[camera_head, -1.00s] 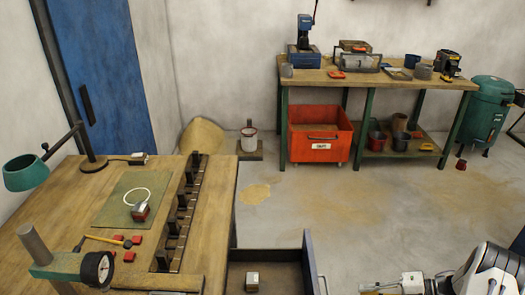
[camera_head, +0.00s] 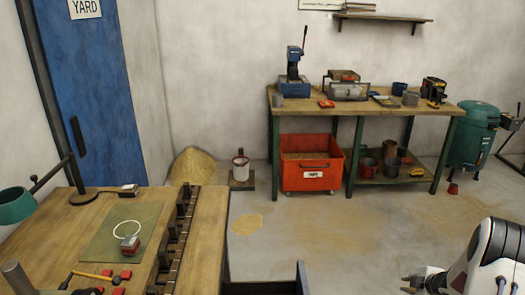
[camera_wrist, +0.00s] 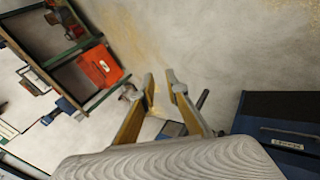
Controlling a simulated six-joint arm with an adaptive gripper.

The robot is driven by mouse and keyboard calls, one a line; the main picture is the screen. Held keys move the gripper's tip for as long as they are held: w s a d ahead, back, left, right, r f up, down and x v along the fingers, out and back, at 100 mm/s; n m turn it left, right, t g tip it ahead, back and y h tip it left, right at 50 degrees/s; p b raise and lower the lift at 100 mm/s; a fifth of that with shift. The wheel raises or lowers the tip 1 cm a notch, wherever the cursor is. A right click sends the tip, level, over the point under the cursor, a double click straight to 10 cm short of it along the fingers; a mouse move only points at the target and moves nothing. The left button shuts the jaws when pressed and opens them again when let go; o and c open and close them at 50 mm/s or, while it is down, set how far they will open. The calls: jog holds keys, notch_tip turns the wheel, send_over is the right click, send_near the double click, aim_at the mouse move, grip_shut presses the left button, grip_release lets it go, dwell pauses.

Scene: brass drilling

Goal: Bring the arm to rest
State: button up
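My arm (camera_head: 478,258) shows at the lower right of the head view, over open floor and to the right of the wooden bench. My gripper (camera_head: 408,284) points left there, low in the picture. In the wrist view my gripper (camera_wrist: 160,82) has its two fingers apart, with bare floor between the tips. It holds nothing and touches nothing that I can see.
A wooden bench (camera_head: 208,215) stands at left with a green mat (camera_head: 104,241). A red bin (camera_head: 310,176) sits under the back workbench (camera_head: 372,98), and a green tank (camera_head: 470,132) is at right. Blue drawers (camera_wrist: 285,110) show at right in the wrist view. The middle floor is clear.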

jog(key=s+a+r+m+g+h, duration=0.2)
jog(key=s+r+m, duration=0.45)
jog(key=r, duration=0.25)
jog(key=s+a+r+m+g+h, duration=0.2)
jog(key=s+r+m, duration=0.3)
jog(key=s+r, duration=0.3)
jog(key=s+a+r+m+y, duration=0.1)
jog(key=s+a+r, duration=0.5)
jog(key=a, duration=0.3)
jog(key=s+a+r+m+t+y, duration=0.1)
jog(key=s+a+r, duration=0.5)
jog(key=s+a, duration=0.3)
jog(key=s+a+r+m+y, duration=0.1)
jog(key=s+a+r+y, duration=0.1)
jog(key=s+a+r, duration=0.4)
jog(key=s+a, duration=0.1)
jog(key=a, duration=0.4)
jog(key=shift+s+a+r+t, duration=0.25)
jog(key=shift+s+r+t, duration=0.05)
jog(key=shift+r+t, duration=0.1)
jog(key=shift+f, duration=0.1)
